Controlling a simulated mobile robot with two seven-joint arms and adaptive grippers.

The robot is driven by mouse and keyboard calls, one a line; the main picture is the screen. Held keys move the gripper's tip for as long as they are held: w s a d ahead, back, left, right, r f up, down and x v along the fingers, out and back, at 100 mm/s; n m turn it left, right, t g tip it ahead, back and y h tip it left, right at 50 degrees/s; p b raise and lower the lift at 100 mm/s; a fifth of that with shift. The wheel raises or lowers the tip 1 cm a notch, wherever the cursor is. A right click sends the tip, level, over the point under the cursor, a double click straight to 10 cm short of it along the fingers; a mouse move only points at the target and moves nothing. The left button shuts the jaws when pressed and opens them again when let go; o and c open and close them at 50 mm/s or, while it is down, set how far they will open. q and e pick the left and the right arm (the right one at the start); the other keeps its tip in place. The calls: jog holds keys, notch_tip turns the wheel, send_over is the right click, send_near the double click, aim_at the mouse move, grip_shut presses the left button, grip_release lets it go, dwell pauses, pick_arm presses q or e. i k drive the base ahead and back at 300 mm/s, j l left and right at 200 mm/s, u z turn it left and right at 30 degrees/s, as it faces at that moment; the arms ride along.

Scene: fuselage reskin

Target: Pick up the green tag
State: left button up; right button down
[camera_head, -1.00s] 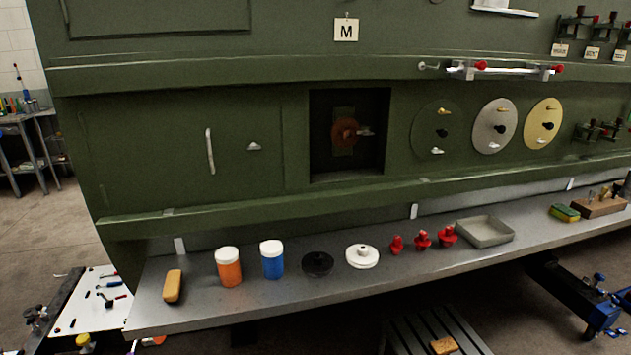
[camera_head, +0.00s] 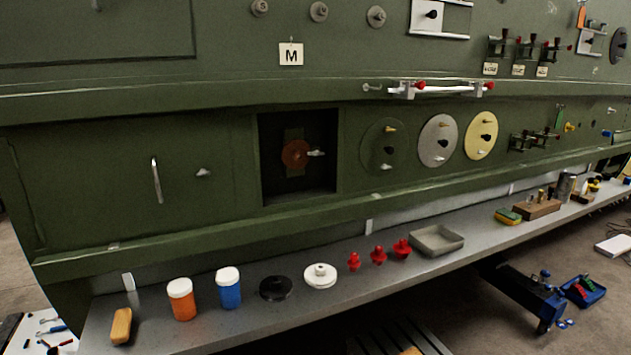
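A small green upright strip (camera_head: 560,114) hangs on the green fuselage panel at the right; it may be the green tag, but it is too small to tell. Next to it are a yellow-orange knob (camera_head: 570,127) and a clamp fixture (camera_head: 534,141). Small green and red pieces also lie in a blue bin (camera_head: 583,291) on the floor at the lower right; I cannot tell what they are. Neither of my grippers is in view.
A grey shelf (camera_head: 225,325) runs along the panel's foot. It holds an orange jar (camera_head: 182,300), a blue jar (camera_head: 229,288), black and white discs, red knobs, a grey tray (camera_head: 437,241), a sponge (camera_head: 508,216) and a wooden block (camera_head: 536,208).

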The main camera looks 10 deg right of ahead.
aim_at(559, 118)
jog(key=z, duration=1.45)
jog(key=i+l+z, duration=0.3)
jog(key=i, duration=0.15)
jog(key=i+l+z, duration=0.15)
jog(key=i+z, duration=0.15)
jog(key=i, duration=0.15)
jog(key=i+z, duration=0.3)
jog(key=i, duration=0.15)
jog(key=i+l, duration=0.1)
jog(key=i, duration=1.4)
jog(key=i+l+u, duration=0.1)
jog(key=i+u, duration=0.15)
jog(key=i, duration=0.15)
jog(key=i+l+u, duration=0.15)
jog(key=i+u, duration=0.15)
jog(key=i+l+u, duration=0.25)
jog(key=i, duration=0.2)
